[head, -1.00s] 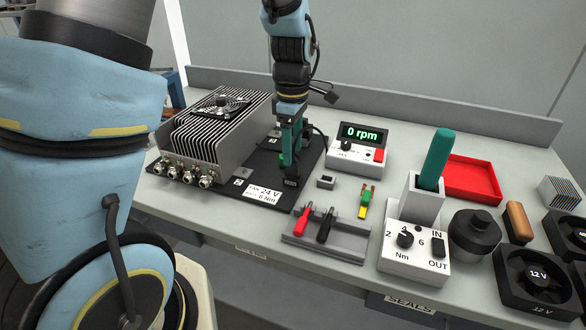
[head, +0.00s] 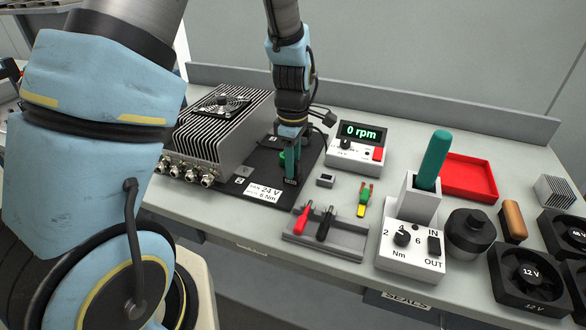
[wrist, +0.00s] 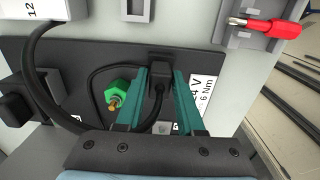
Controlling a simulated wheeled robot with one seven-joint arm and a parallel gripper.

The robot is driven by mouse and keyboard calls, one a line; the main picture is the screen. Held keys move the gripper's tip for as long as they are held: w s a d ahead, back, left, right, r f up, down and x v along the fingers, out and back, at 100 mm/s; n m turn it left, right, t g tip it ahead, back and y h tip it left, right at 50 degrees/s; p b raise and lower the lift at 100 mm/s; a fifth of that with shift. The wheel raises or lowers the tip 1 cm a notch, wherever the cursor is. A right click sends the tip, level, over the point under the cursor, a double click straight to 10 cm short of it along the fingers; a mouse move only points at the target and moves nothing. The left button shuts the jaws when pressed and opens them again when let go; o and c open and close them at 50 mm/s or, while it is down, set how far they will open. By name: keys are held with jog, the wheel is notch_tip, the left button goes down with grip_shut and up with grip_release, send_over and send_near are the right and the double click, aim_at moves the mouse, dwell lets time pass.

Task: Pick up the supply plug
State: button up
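A black plug (wrist: 160,68) with a black cable shows in the wrist view, which I take for the supply plug. It is low over the black mat beside the 24 V label. My gripper (wrist: 161,82) points down with its teal fingers on either side of the plug. No clear gap shows between fingers and plug, but I cannot tell whether they grip it. In the head view my gripper (head: 291,180) is at the mat's front right; the plug there is mostly hidden by the fingers.
A green fitting with a brass tip (wrist: 116,95) is close left of the fingers in the wrist view. The finned housing (head: 222,125) stands left of my gripper. The 0 rpm meter (head: 355,148) is to the right, and a grey rack (head: 325,240) with red and black tools is in front.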

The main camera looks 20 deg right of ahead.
grip_shut()
notch_tip(320, 180, up, 10)
jog(key=shift+b, duration=1.1)
jog(key=shift+r, duration=0.1)
notch_tip(320, 180, up, 4)
jog(key=p, duration=0.4)
jog(key=shift+r, duration=0.15)
dwell(0.4)
